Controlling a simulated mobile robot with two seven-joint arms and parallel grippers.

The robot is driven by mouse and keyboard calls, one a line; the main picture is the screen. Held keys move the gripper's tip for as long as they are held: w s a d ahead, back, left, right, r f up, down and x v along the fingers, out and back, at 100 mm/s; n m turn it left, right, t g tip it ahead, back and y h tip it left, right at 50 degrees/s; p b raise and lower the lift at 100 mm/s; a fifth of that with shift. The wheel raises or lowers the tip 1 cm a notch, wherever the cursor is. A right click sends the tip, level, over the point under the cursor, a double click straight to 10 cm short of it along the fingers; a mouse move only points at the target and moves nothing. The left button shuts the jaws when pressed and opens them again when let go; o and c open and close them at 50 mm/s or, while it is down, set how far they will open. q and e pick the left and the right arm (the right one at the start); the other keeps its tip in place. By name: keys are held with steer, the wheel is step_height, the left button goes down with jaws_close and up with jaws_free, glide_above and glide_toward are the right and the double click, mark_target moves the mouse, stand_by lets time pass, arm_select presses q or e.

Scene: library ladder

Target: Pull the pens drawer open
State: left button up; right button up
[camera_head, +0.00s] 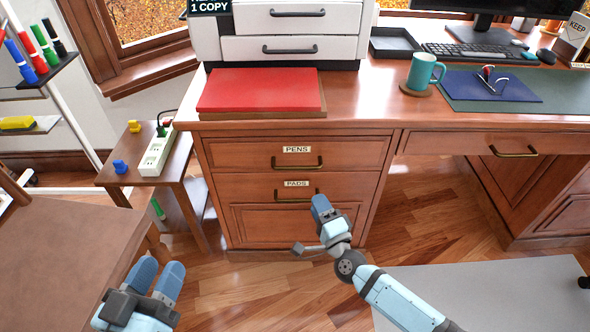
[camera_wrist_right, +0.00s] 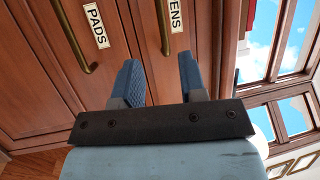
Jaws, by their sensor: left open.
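The pens drawer (camera_head: 243,157) is closed in the wooden desk's left pedestal. Its "PENS" label (camera_head: 296,149) sits above a brass handle (camera_head: 297,164). The closed pads drawer (camera_head: 245,188) is just below. My right gripper (camera_head: 320,206) is in front of the pads drawer and hides the right part of its handle. In the right wrist view my right gripper (camera_wrist_right: 158,72) is open and empty, its fingers pointing at the drawer fronts. The pens handle (camera_wrist_right: 165,30) appears beyond the gap between them, apart from both. My left gripper (camera_head: 157,275) is open and empty at the lower left.
A red folder (camera_head: 260,90) lies on the desktop above the drawers, in front of a white printer (camera_head: 290,45). A small side table (camera_head: 125,180) with a power strip (camera_head: 158,150) stands left. A brown tabletop (camera_head: 60,250) fills the lower left. The floor before the pedestal is clear.

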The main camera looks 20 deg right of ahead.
mark_target(299, 168)
arm_select(q)
steer(key=shift+g, duration=0.8)
steer(key=f+b, duration=0.1)
steer(key=f, duration=0.1)
steer(key=f+b, duration=0.1)
steer(key=f, duration=0.1)
steer(key=shift+s+d, duration=0.15)
steer(key=shift+s, duration=0.05)
arm_select(e)
steer(key=x, duration=1.2)
steer(key=shift+w+r, duration=0.2)
steer(key=shift+w, duration=0.1)
arm_select(q)
steer(key=shift+r, duration=0.1)
arm_select(e)
jaws_close()
